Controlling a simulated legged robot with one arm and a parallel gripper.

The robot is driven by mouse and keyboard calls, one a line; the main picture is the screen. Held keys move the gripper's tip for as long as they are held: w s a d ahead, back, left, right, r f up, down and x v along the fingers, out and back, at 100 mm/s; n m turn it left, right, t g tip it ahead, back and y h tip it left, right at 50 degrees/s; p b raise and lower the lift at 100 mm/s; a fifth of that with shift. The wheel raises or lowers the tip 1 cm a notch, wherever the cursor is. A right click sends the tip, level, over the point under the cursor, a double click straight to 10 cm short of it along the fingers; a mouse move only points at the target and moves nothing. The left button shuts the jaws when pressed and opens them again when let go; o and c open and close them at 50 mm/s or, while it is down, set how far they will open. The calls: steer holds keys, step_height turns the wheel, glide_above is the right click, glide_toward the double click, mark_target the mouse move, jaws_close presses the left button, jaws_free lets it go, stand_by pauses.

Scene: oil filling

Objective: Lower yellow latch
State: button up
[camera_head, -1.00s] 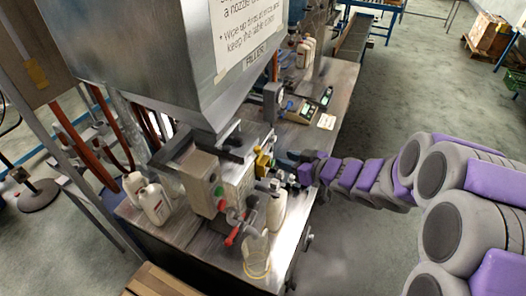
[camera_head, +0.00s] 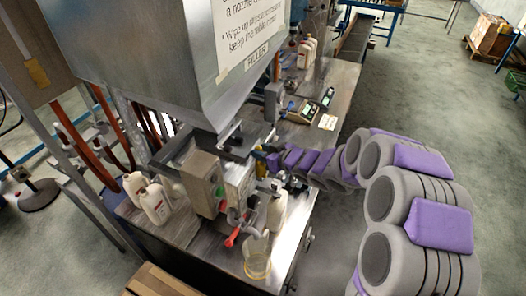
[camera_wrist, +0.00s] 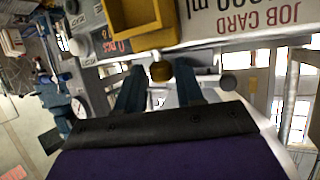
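In the head view my gripper (camera_head: 263,163) reaches the filler's control box (camera_head: 238,185) from the right. It covers most of the latch there.
More bottles (camera_head: 153,203) stand left. The hopper (camera_head: 180,60) overhangs the box.

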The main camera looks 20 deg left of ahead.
jaws_close()
steer(key=shift+d, duration=0.1)
stand_by(0.5)
